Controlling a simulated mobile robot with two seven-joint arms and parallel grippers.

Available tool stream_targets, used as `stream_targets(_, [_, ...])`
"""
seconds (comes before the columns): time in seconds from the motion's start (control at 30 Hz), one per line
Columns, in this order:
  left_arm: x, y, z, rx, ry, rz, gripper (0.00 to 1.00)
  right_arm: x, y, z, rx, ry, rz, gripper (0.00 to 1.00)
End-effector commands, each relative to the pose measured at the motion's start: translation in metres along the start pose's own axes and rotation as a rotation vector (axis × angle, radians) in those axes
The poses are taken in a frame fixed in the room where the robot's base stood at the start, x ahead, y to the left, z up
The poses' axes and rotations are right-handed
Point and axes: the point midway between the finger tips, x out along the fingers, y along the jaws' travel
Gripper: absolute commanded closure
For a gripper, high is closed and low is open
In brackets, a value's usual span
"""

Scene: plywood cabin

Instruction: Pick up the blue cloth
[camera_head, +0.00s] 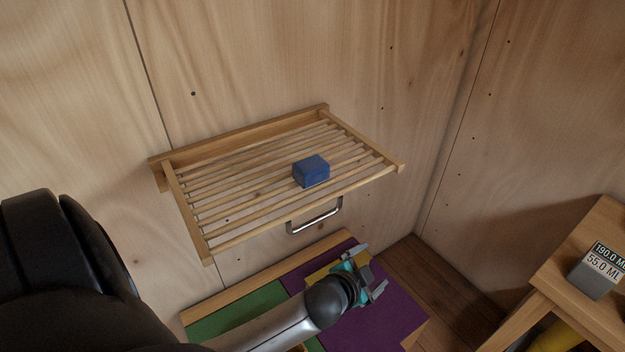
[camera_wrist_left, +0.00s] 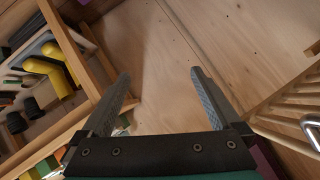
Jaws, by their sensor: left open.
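The blue cloth (camera_head: 311,171) looks like a small folded block. It lies on the slats of a wooden wall rack (camera_head: 208,249), right of the rack's middle and near its front edge. My left gripper (camera_head: 373,270) is below the rack and to the right of the cloth, apart from it. Its fingers are spread and empty. In the left wrist view, the open fingers (camera_wrist_left: 162,92) point toward the bare plywood wall, and the cloth does not show there. The rack's slats show at the right edge (camera_wrist_left: 290,105). My right gripper is in neither view.
A metal handle (camera_head: 316,221) sits under the rack's front. Below is a surface with green (camera_head: 240,312) and purple (camera_head: 400,305) panels. A wooden shelf unit (camera_head: 560,285) at right bears a grey labelled block (camera_head: 596,272). Yellow and black items (camera_wrist_left: 48,66) fill shelves at left in the wrist view.

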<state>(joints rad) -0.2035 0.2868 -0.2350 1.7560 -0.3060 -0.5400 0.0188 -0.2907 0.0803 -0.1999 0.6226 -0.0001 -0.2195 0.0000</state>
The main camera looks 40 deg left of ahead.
Motion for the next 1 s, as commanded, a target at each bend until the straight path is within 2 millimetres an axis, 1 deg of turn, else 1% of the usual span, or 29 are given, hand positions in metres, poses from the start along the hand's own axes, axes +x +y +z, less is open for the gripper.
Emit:
stream_targets(0.03, [-0.013, -0.032, -0.053, 0.045, 0.106, -0.054, 0.03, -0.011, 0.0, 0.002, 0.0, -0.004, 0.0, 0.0])
stream_targets(0.07, [-0.02, -0.049, -0.084, 0.082, 0.18, -0.09, 0.03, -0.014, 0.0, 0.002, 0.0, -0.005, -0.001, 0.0])
stream_targets(0.1, [-0.029, -0.069, -0.123, 0.141, 0.284, -0.137, 0.03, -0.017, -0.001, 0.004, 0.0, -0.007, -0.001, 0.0])
stream_targets(0.17, [-0.047, -0.093, -0.183, 0.258, 0.463, -0.206, 0.03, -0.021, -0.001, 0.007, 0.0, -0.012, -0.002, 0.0])
stream_targets(0.2, [-0.057, -0.102, -0.213, 0.335, 0.566, -0.239, 0.03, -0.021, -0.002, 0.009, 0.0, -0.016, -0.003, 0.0])
stream_targets(0.3, [-0.083, -0.109, -0.27, 0.53, 0.791, -0.292, 0.03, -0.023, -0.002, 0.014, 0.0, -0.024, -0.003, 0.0])
stream_targets(0.4, [-0.107, -0.106, -0.31, 0.735, 0.982, -0.316, 0.03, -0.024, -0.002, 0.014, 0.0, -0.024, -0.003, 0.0])
stream_targets(0.5, [-0.127, -0.096, -0.334, 0.954, 1.144, -0.312, 0.03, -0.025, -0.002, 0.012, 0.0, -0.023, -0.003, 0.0])
stream_targets(0.53, [-0.132, -0.092, -0.338, 1.022, 1.186, -0.306, 0.03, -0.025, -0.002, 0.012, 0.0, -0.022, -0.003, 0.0])
stream_targets(0.6, [-0.143, -0.084, -0.343, 1.187, 1.275, -0.279, 0.03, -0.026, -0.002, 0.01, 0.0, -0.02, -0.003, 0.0])
stream_targets(0.67, [-0.148, -0.078, -0.341, 1.332, 1.335, -0.244, 0.03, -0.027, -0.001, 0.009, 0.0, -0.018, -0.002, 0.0])
stream_targets(0.77, [-0.152, -0.073, -0.33, 1.577, 1.403, -0.159, 0.03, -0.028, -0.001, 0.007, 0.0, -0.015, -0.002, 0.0])
stream_targets(0.83, [-0.151, -0.075, -0.316, 1.75, 1.421, -0.079, 0.03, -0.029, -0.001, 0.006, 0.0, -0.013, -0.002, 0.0])
stream_targets(0.93, [-0.147, -0.089, -0.29, 1.987, 1.402, 0.063, 0.03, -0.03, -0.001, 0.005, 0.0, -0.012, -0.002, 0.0])
stream_targets(1.0, [-0.143, -0.106, -0.27, 2.141, 1.357, 0.182, 0.03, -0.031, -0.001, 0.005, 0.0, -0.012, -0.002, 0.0])
